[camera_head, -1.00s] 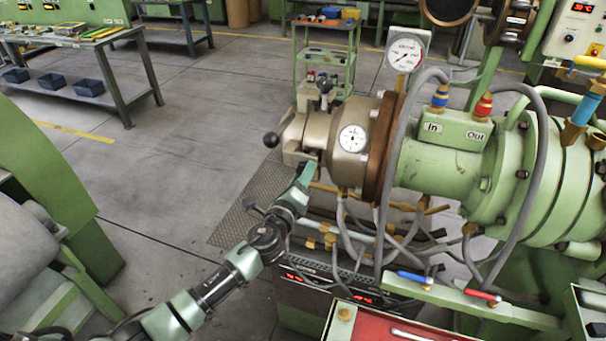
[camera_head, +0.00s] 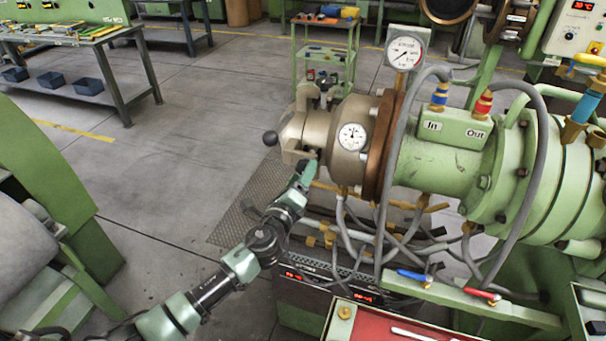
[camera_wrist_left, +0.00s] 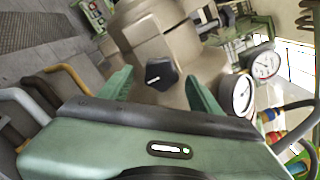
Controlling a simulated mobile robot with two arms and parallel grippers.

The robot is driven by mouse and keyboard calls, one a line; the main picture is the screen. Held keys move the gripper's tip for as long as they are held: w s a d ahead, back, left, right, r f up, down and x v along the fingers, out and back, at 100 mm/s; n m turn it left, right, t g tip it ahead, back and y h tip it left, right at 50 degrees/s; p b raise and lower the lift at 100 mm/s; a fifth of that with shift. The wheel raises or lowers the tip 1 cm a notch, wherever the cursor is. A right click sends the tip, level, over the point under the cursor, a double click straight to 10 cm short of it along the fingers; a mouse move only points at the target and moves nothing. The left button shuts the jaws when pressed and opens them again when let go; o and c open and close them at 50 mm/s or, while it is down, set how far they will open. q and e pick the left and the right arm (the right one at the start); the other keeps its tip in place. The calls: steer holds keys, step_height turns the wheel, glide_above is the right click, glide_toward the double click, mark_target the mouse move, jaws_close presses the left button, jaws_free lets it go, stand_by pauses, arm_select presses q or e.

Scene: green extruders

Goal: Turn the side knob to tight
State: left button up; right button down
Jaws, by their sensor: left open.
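The side knob (camera_wrist_left: 161,73) is a small black lobed knob on the tan metal extruder head (camera_wrist_left: 150,32) in the left wrist view. My left gripper (camera_wrist_left: 157,76) is open, with one green finger on each side of the knob in the picture. Gaps show between the knob and both fingers; I cannot tell how far the tips reach along it. In the head view the left gripper (camera_head: 308,172) is at the lower side of the extruder head (camera_head: 318,132). I cannot make out the side knob there. My right gripper is not in view.
A black ball handle (camera_head: 270,138) sticks out left of the head. A dial gauge (camera_head: 352,136) and a pressure gauge (camera_head: 405,53) are close by. Grey hoses (camera_head: 352,235) hang below the head. Open floor (camera_head: 170,180) lies to the left.

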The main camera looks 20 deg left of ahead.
arm_select(q)
steer(key=s+b, duration=0.1)
steer(key=s, duration=0.5)
steer(key=shift+s, duration=0.4)
steer(key=shift+a, duration=0.1)
steer(key=s+a+f+n+g+y+b, duration=0.1)
steer(key=s+a+f+n+g, duration=0.15)
steer(key=f, duration=0.85)
steer(key=s+a+f+n+g, duration=0.2)
steer(key=f+n+g, duration=0.15)
steer(key=f, duration=0.85)
steer(key=s+a+f+n+g, duration=0.1)
steer(key=s+f+n+g, duration=0.15)
steer(key=s+f, duration=0.4)
steer(key=s+a+f+n+g, duration=0.1)
steer(key=s+f+n, duration=0.2)
steer(key=f, duration=0.7)
steer(key=s+d+f+n+g, duration=0.1)
steer(key=s+f+n, duration=0.3)
steer(key=s, duration=0.8)
steer(key=s+d+f+n+g+b, duration=0.1)
steer(key=s+f+n+g, duration=0.3)
steer(key=s+f, duration=0.5)
steer(key=s+d+f+n+g+b, duration=0.1)
steer(key=s+f+n, duration=0.3)
steer(key=s, duration=1.2)
step_height(320, 180, down, 3)
steer(key=shift+s+f+g, duration=0.1)
steer(key=shift+s+g, duration=0.1)
steer(key=shift+g, duration=0.55)
